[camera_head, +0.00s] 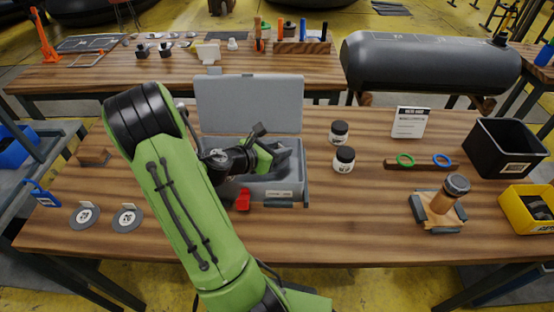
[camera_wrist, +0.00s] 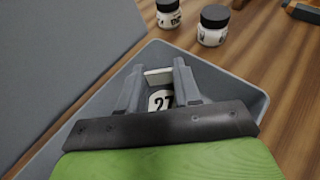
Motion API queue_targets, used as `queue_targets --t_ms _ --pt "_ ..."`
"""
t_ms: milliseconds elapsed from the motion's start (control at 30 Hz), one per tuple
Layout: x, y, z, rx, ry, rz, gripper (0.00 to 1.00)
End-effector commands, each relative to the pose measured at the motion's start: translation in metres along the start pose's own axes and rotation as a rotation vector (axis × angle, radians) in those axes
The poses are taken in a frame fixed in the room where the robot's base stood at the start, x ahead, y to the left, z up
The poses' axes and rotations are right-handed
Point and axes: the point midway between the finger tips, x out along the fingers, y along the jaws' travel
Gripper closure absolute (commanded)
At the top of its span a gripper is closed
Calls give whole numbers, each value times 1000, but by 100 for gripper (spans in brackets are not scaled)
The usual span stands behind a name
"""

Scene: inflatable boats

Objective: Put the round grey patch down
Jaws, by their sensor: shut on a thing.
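My gripper (camera_wrist: 158,76) is shut on a small white tab between its fingertips. Below the tab, the label "27" of the round grey patch (camera_wrist: 160,100) shows between the fingers; most of the patch is hidden. The gripper is over and partly inside the open grey case (camera_wrist: 232,84). I cannot tell whether the patch touches the case floor. In the head view my gripper (camera_head: 266,160) reaches into the case (camera_head: 284,190), whose lid (camera_head: 250,105) stands open behind; the patch is not visible there.
Two other round grey patches (camera_head: 84,217) (camera_head: 127,218) with tabs lie at the front left. A red item (camera_head: 243,199) is at the case's front. Two white jars (camera_head: 344,160) (camera_head: 339,133) stand right of it.

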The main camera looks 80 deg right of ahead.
Motion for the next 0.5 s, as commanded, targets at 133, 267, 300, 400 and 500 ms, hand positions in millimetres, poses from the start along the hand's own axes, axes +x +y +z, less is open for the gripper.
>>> queue_targets --t_ms 133,267,300,400,500 --pt "7 0 -18 -1 0 2 96" --pt "6 0 -15 0 0 2 96" --pt "6 0 -16 -1 0 2 96" --pt "8 0 -19 -1 0 2 96" --pt "9 0 -22 -1 0 1 96"
